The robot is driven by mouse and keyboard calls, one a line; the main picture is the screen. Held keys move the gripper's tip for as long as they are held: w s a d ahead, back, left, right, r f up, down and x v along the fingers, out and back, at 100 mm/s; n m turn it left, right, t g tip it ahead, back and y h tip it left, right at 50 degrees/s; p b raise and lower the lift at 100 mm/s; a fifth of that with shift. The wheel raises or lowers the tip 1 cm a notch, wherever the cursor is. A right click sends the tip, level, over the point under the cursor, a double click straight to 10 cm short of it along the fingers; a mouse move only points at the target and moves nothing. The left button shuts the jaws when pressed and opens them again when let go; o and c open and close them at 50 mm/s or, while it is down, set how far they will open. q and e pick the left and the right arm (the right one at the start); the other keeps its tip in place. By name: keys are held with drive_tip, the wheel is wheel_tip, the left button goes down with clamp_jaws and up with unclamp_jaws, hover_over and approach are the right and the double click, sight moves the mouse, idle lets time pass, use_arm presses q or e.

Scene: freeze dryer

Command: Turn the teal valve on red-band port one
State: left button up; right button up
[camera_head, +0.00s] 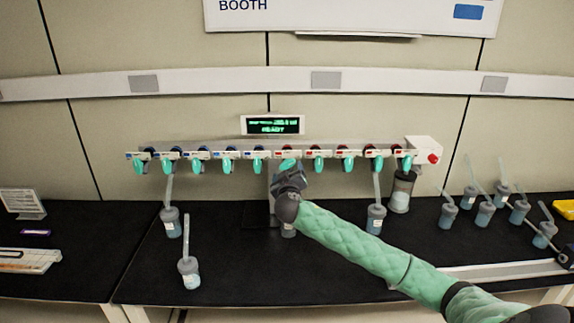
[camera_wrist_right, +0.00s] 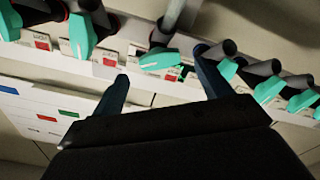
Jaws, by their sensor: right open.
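A row of teal valves runs along the grey manifold, with blue-band ports on the left and red-band ports on the right in the head view. My right gripper (camera_head: 288,181) is at the middle of the row, at the first red-band port from the left. Its teal valve (camera_head: 287,164) shows just above the gripper, partly hidden. In the right wrist view, my open fingers (camera_wrist_right: 162,64) stand on either side of this teal valve (camera_wrist_right: 158,60). The valve lies more crosswise than its neighbours. I cannot tell whether the fingers touch it. My left gripper is out of view.
A lit display (camera_head: 273,125) stands above the manifold. A flask (camera_head: 171,220) hangs at the left and another (camera_head: 376,217) at the right; one is partly hidden behind my gripper. A loose flask (camera_head: 189,270) stands at the front left. Several more flasks stand on the black bench's right.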

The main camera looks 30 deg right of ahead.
sight(287, 166)
drive_tip(key=p+x, duration=0.1)
drive_tip(key=x, duration=0.2)
drive_tip(key=shift+d+r, duration=0.1)
drive_tip(key=shift+r, duration=0.05)
drive_tip(key=shift+w+d+p, duration=0.2)
drive_tip(key=shift+w+p, duration=0.15)
drive_tip(key=shift+w, duration=0.05)
drive_tip(key=c, duration=1)
